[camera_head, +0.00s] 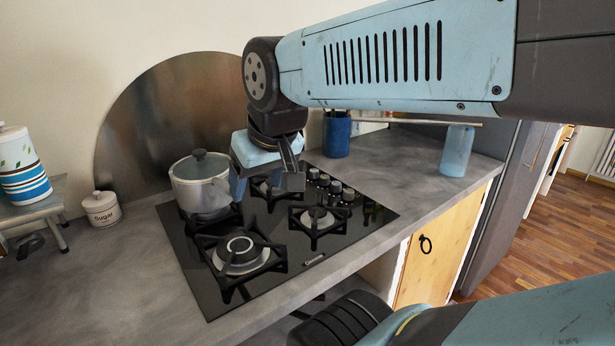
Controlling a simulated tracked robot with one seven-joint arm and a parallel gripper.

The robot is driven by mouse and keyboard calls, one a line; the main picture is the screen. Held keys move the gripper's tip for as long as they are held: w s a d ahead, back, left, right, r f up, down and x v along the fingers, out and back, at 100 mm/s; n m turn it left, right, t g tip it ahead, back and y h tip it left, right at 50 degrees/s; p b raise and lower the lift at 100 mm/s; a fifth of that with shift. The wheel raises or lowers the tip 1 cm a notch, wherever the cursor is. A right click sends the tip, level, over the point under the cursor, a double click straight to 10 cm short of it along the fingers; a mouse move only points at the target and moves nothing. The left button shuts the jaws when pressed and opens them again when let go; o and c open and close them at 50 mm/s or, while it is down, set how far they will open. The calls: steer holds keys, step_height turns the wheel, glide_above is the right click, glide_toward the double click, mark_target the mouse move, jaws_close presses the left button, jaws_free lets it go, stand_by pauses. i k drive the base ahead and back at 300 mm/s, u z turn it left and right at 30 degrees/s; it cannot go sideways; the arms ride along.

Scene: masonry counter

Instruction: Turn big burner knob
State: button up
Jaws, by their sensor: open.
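The black gas cooktop (330,238) is set into the grey counter. Its biggest burner (240,253) is at the front left, under a black grate. Several dark knobs with light rims (335,187) stand in a cluster at the cooktop's right side. I cannot tell which of them belongs to the big burner. My gripper (266,188) is open and empty, pointing down above the back burners. It is left of the knobs and appears apart from them. It hides part of a back burner and grate.
A lidded pot (201,185) stands on the back-left burner, close to my gripper. A blue utensil holder (337,137) and a blue bottle (457,152) stand beyond the knobs. A sugar jar (102,208) is at left.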

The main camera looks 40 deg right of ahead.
mark_target(324, 179)
steer(key=u, duration=0.25)
steer(key=k, duration=1.1)
steer(key=z, duration=0.9)
steer(key=i, duration=0.85)
steer(key=z, duration=0.05)
